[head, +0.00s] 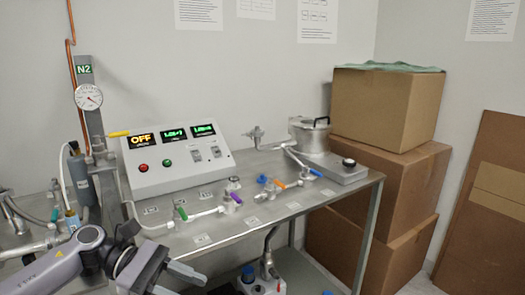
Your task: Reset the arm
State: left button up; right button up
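My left arm comes in from the lower left, and its gripper (192,284) is at the bottom edge, in front of the steel table. One light grey fingertip shows clearly. The other is partly cut off by the frame, with a gap between them, so the gripper looks open. I see nothing held in it. My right gripper is not in view.
The steel table (222,232) carries a control box (177,158) reading OFF, pipes with coloured valve handles, and a metal pot (309,134). A gauge (88,97) stands at left. Stacked cardboard boxes (385,110) stand at right. A pump (262,285) is below.

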pick_arm(q)
jog(key=d+f+n+t+h, duration=0.1)
jog(key=d+n+t+h, duration=0.7)
jog(key=n, duration=1)
jog(key=s+a+f+n+t+y, duration=0.1)
jog(key=a+f+n+t+y, duration=0.45)
jog(key=n, duration=0.65)
jog(key=s+a+f+n+t+y, duration=0.2)
jog(key=f+n+t+y, duration=0.5)
jog(key=n, duration=0.5)
jog(key=s+a+f+n+g+y, duration=0.3)
jog(key=s+f+n+g, duration=0.1)
jog(key=s+f+n, duration=0.2)
jog(key=s+a+f+n+g+y, duration=0.3)
jog(key=s+f+n+g+y, duration=0.1)
jog(key=s+f+n, duration=0.2)
jog(key=shift+s+a+f+n+p, duration=0.15)
jog(key=shift+s+n+p, duration=0.3)
jog(key=shift+s+n, duration=0.4)
jog(key=shift+y, duration=0.35)
